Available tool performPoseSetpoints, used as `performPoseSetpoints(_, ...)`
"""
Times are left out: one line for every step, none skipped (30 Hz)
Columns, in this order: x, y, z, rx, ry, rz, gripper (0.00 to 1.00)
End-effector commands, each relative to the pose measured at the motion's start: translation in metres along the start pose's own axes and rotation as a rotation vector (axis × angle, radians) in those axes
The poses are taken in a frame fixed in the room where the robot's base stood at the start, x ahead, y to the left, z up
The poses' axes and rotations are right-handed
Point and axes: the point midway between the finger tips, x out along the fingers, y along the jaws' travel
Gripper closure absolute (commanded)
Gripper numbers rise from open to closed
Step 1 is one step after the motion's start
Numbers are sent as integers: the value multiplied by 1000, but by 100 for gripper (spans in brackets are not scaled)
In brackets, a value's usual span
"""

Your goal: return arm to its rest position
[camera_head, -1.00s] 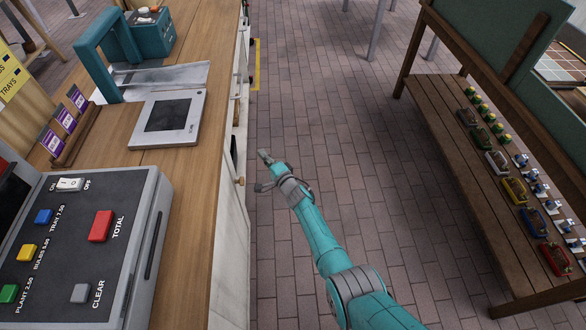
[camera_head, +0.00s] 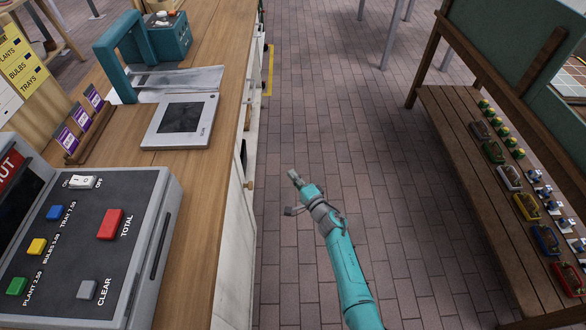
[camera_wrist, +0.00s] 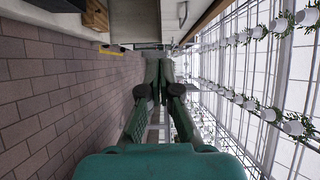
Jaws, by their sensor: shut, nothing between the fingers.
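My gripper (camera_head: 295,178) is in the aisle between the wooden counter (camera_head: 219,125) on the left and the slatted bench (camera_head: 470,160) on the right. It is over the brick floor and touches neither. In the wrist view my gripper (camera_wrist: 165,72) shows its fingers together with nothing held between them. My teal arm reaches in from the bottom of the head view.
The counter carries a cash register (camera_head: 85,240), a flat grey device with a dark screen (camera_head: 182,118) and a teal machine (camera_head: 125,55). Several small items stand on the bench. The brick floor (camera_head: 320,90) in the aisle is clear. Hanging white pots (camera_wrist: 295,128) show in the wrist view.

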Motion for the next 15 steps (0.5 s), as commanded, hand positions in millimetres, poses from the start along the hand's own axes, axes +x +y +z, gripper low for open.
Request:
performPoseSetpoints(-2, 0, 0, 0, 0, 0, 100)
performPoseSetpoints(-2, 0, 0, 0, 0, 0, 100)
performPoseSetpoints(-3, 0, 0, 0, 0, 0, 100)
performPoseSetpoints(-3, 0, 0, 0, 0, 0, 100)
performPoseSetpoints(-3, 0, 0, 0, 0, 0, 100)
performPoseSetpoints(-3, 0, 0, 0, 0, 0, 100)
performPoseSetpoints(-3, 0, 0, 0, 0, 0, 100)
performPoseSetpoints(-3, 1, 0, -1, 0, 0, 100)
performPoseSetpoints(-5, 2, 0, -4, 2, 1, 100)
performPoseSetpoints(-8, 3, 1, -9, 4, 1, 100)
performPoseSetpoints(-12, 5, 2, -16, 7, 1, 100)
performPoseSetpoints(-19, 8, 4, -31, 13, 1, 100)
performPoseSetpoints(-26, 12, 6, -45, 19, 1, 100)
performPoseSetpoints(-34, 14, 8, -63, 26, 1, 100)
performPoseSetpoints(-47, 19, 11, -90, 37, 1, 100)
